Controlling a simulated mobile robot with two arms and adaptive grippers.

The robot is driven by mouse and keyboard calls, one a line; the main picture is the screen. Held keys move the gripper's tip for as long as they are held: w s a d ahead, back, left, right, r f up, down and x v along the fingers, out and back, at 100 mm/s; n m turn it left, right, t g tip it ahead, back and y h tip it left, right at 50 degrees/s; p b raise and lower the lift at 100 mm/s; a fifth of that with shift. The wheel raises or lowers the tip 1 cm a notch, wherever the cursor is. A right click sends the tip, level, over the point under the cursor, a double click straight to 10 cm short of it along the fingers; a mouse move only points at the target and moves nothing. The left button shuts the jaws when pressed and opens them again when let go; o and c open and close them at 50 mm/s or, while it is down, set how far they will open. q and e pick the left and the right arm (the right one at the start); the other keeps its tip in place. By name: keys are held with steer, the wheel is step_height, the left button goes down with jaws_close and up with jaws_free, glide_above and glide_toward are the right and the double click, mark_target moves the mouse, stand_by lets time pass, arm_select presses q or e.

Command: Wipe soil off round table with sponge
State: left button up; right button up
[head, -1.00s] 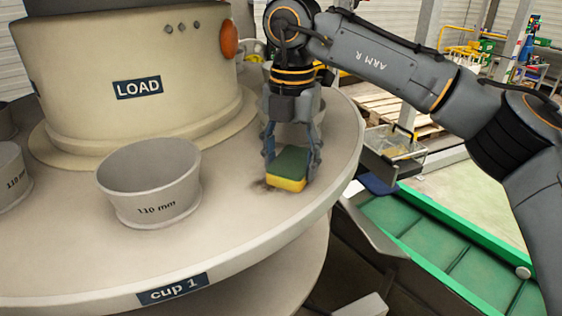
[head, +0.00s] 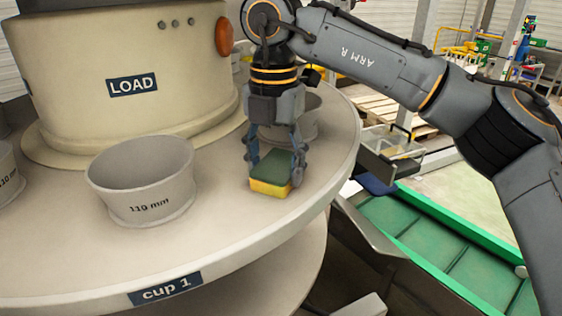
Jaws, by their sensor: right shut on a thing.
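The round table (head: 230,240) is a beige disc around a cream column marked LOAD. My right gripper (head: 273,172) points down and is shut on a sponge (head: 272,180), green on top and yellow below. The sponge is at the tabletop, right of the front cup; I cannot tell whether it presses on the surface. No dark soil shows clearly around the sponge; the spot under it is hidden. My left gripper is out of view.
A grey cup (head: 142,182) marked 110 mm stands left of the sponge. Another cup (head: 302,120) stands behind the gripper, partly hidden. A green conveyor (head: 440,250) lies beyond the table's right edge. The table front near the cup 1 label (head: 165,289) is clear.

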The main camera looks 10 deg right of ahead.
mark_target(259, 177)
steer(key=shift+s+a+b, duration=0.3)
steer(key=shift+s+a, duration=0.8)
steer(key=shift+a, duration=0.25)
steer(key=shift+s+a, duration=0.35)
steer(key=shift+a, duration=0.05)
steer(key=shift+s+a+f+b, duration=0.1)
steer(key=shift+s+a+b, duration=0.45)
steer(key=shift+s+a, duration=0.3)
steer(key=shift+w, duration=0.1)
steer(key=shift+r+p, duration=2.05)
steer(key=shift+r, duration=1)
step_height(259, 177, up, 3)
steer(key=shift+p, duration=1.05)
